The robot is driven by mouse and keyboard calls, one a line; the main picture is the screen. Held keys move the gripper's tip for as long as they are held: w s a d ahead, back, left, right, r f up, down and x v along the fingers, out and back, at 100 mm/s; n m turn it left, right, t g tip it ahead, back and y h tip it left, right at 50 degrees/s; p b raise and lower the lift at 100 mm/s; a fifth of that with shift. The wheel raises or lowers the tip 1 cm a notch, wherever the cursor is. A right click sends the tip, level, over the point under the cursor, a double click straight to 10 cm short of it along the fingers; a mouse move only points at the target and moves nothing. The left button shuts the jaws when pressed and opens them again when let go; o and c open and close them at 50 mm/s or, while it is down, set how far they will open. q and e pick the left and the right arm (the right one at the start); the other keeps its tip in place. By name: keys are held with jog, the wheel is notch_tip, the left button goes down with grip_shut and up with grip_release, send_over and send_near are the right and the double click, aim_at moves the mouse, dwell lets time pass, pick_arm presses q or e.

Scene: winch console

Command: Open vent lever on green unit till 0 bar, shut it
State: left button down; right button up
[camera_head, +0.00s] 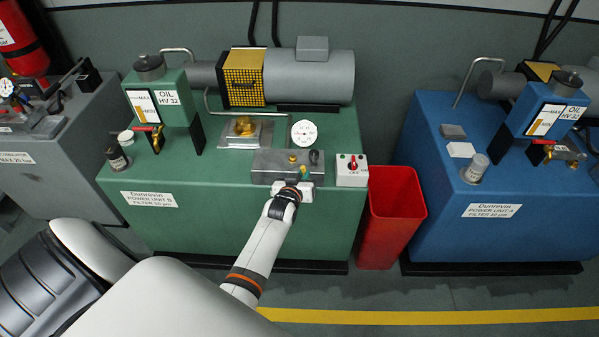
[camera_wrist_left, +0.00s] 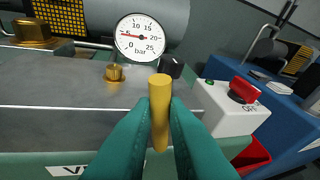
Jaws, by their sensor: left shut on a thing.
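The green power unit B (camera_head: 235,190) stands in the middle of the head view, with a grey valve block (camera_head: 262,166) on its front top edge. My left gripper (camera_head: 300,183) is at the front of this block. In the left wrist view, its teal fingers (camera_wrist_left: 160,130) are shut on the yellow vent lever (camera_wrist_left: 160,100), whose upper end sticks up between them. My right gripper is out of view.
A brass knob (camera_wrist_left: 115,73) and a black knob (camera_wrist_left: 171,67) stand on the block behind the lever. A white switch box with a red knob (camera_wrist_left: 243,90) is to the right. A red bin (camera_head: 395,215) stands between the green unit and the blue unit (camera_head: 480,215).

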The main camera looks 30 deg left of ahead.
pick_arm(q)
jog(key=shift+d+f, duration=0.1)
jog(key=shift+d, duration=0.05)
dwell(0.4)
jog(key=c, duration=1.4)
grip_release()
jog(key=shift+c, duration=0.2)
jog(key=shift+w, duration=0.1)
jog(key=p+v, duration=0.1)
jog(key=v, duration=1.1)
